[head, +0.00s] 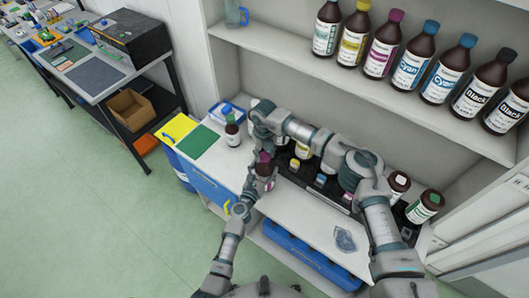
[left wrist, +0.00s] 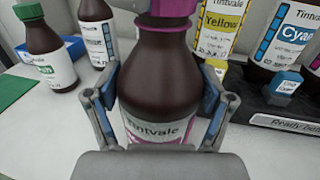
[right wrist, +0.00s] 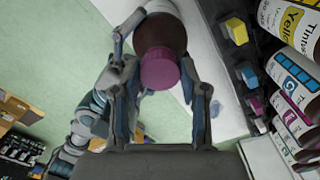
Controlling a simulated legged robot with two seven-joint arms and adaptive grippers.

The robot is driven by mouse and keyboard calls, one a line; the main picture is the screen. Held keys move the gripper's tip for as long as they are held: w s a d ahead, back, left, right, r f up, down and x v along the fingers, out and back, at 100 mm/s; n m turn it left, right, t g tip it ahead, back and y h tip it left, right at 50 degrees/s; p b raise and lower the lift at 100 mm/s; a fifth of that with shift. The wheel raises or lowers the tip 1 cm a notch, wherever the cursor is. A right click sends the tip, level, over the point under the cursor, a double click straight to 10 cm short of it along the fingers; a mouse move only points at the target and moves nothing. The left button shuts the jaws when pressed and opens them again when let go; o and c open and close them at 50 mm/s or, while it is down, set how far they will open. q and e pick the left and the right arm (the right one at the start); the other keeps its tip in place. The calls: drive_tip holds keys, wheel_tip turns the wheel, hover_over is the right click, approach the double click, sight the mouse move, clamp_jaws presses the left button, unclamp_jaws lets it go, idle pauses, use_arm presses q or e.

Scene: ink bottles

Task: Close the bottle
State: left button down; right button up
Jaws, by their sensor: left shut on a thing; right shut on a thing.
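A brown Tintvale bottle (left wrist: 165,75) with a magenta-edged label stands upright in the left wrist view. My left gripper (left wrist: 160,108) is shut around its body, one finger on each side. A magenta cap (right wrist: 160,70) sits at the top of the bottle, in line with the neck. My right gripper (right wrist: 160,92) is shut on the cap from above. In the head view the bottle (head: 265,169) is near the table's front edge, with both grippers meeting at it. I cannot tell how tightly the cap is seated.
A black rack (head: 312,181) with bottles and coloured blocks is to the right, partly behind my right arm. A green-capped bottle (head: 232,132) stands left on the white table (head: 290,205). Several large bottles line the shelf (head: 330,75) above. Free table lies at the front right.

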drive_tip(key=m, duration=0.5)
drive_tip(key=shift+a+m, duration=0.1)
drive_tip(key=shift+m, duration=0.3)
drive_tip(key=m, duration=0.2)
drive_tip(key=shift+m, duration=0.3)
drive_tip(key=m, duration=0.5)
drive_tip(key=shift+w+m, duration=0.1)
drive_tip(key=shift+m, duration=0.2)
drive_tip(key=m, duration=0.8)
drive_tip(key=shift+m, duration=1.2)
drive_tip(key=shift+c, duration=0.2)
drive_tip(key=shift+a+m, duration=0.15)
drive_tip(key=shift+m, duration=1.05)
drive_tip(key=shift+d+m, duration=0.25)
drive_tip(key=shift+m, duration=0.95)
drive_tip(key=shift+w, duration=0.1)
